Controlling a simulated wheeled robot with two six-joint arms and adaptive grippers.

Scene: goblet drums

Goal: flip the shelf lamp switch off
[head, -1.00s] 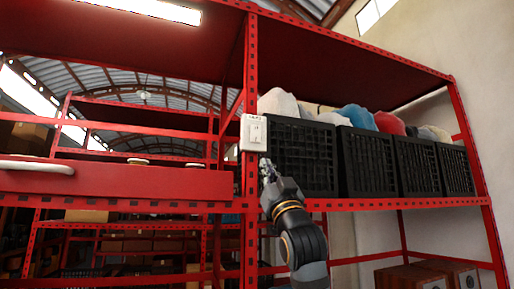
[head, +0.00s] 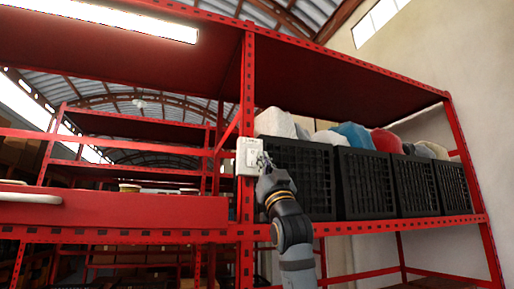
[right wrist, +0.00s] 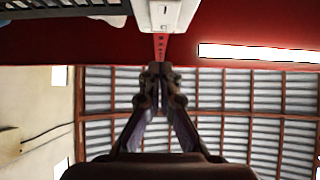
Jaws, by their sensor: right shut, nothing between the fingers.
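The lamp switch is a white box (head: 247,157) on the red shelf post, left of the black crates in the head view. It also shows at the top of the right wrist view (right wrist: 166,14), with a small dark slot on its face. My right gripper (head: 265,160) is shut and empty, its tips at the right edge of the switch box in the head view. In the right wrist view the shut fingertips (right wrist: 157,68) point at the post just past the box; I cannot tell whether they touch it. The shelf lamp (head: 98,18) glows under the upper shelf. My left gripper is not in view.
Black crates (head: 367,185) holding bags stand on the shelf right of the switch, close to my right gripper. A red shelf board (head: 120,208) with a pale handle-like bar (head: 28,198) lies to the left. The red post (head: 247,90) runs upright behind the switch.

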